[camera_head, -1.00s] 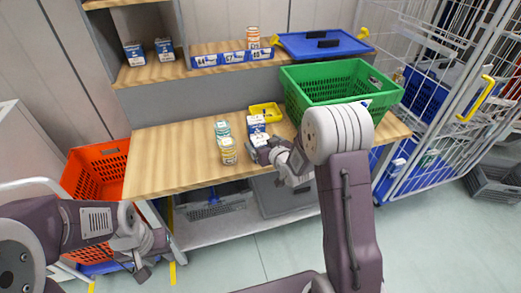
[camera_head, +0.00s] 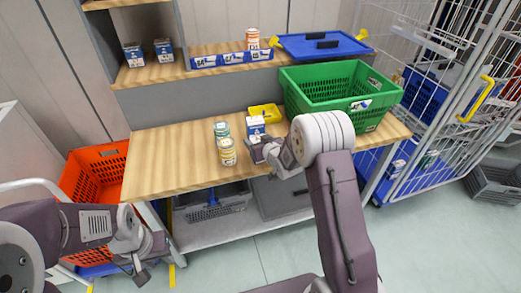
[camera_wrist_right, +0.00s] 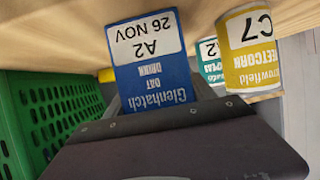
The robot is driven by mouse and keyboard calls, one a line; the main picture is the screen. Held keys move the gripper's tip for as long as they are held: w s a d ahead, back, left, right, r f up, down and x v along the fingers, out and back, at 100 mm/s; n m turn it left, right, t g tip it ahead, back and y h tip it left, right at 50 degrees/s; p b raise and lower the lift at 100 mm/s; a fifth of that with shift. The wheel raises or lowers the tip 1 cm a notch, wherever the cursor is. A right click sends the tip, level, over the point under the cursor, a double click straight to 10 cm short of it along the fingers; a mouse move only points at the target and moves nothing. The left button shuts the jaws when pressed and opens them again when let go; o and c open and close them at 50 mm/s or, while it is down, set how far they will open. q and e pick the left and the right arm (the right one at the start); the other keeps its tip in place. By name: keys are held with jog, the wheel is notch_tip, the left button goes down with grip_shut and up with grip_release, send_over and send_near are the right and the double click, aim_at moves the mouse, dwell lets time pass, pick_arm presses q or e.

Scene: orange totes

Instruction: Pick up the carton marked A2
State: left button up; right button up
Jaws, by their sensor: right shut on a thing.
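The carton marked A2 (camera_head: 255,126) is blue and white and stands at the wooden table, beside the cans. In the right wrist view the A2 carton (camera_wrist_right: 152,62) appears upside down, its label reading A2, 26 NOV, oat drink. My right gripper (camera_head: 258,146) is shut on the carton from the front; its dark body covers the carton's near end in the wrist view. I cannot tell whether the carton touches the table. My left gripper (camera_head: 141,266) hangs low at the left, away from the table, and its jaw opening is unclear.
A yellow can marked C7 (camera_head: 227,152) and a teal can (camera_head: 221,131) stand just left of the carton. A small yellow tray (camera_head: 265,112) is behind it. A green basket (camera_head: 340,95) stands close on the right. An orange tote (camera_head: 95,175) is at the left.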

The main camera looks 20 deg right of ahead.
notch_tip(320, 180, up, 10)
jog(key=shift+p, duration=1.2)
